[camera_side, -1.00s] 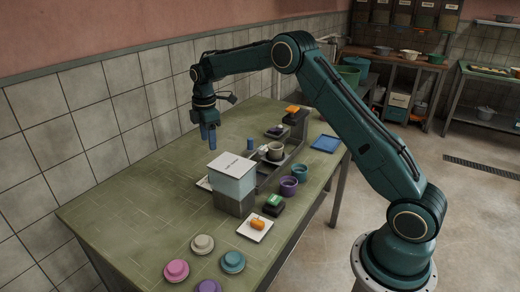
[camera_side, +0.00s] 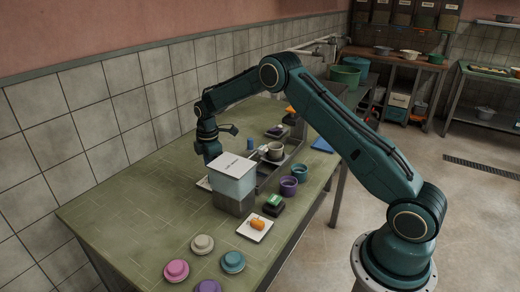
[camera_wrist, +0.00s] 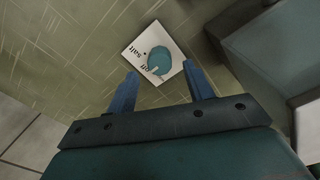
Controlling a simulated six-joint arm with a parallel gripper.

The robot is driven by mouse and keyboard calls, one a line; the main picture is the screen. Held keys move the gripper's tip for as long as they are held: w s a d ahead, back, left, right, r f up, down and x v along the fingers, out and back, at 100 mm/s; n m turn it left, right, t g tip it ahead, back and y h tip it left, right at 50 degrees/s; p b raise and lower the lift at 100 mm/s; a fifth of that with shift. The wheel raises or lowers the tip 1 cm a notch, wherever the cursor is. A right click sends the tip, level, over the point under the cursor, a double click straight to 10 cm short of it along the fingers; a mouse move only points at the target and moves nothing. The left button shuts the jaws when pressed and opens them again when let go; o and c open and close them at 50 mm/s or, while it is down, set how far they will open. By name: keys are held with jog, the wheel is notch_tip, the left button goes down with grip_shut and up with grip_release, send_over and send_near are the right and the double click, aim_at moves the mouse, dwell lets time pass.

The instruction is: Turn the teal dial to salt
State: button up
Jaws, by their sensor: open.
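The teal dial (camera_wrist: 159,60) sits on a white square plate (camera_wrist: 173,79) in the wrist view. The plate carries the words "salt" and "off". A pale mark on the dial seems to lie on the "off" side; it is small and blurred. My gripper (camera_wrist: 160,69) is open, its two blue fingers apart and pointing at the plate, with the dial between and beyond their tips. Only a sliver of the plate (camera_side: 203,183) shows there.
The box stands right beside my gripper. Behind it are a metal rig with a beige cup (camera_side: 275,151) and a blue peg (camera_side: 250,144). A purple cup (camera_side: 288,186), teal cup (camera_side: 300,173) and orange knob (camera_side: 257,225) sit to the right. The table's left is clear.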

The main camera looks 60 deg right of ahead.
jog(key=shift+f, duration=1.5)
jog(key=shift+c, duration=0.2)
jog(key=c, duration=0.9)
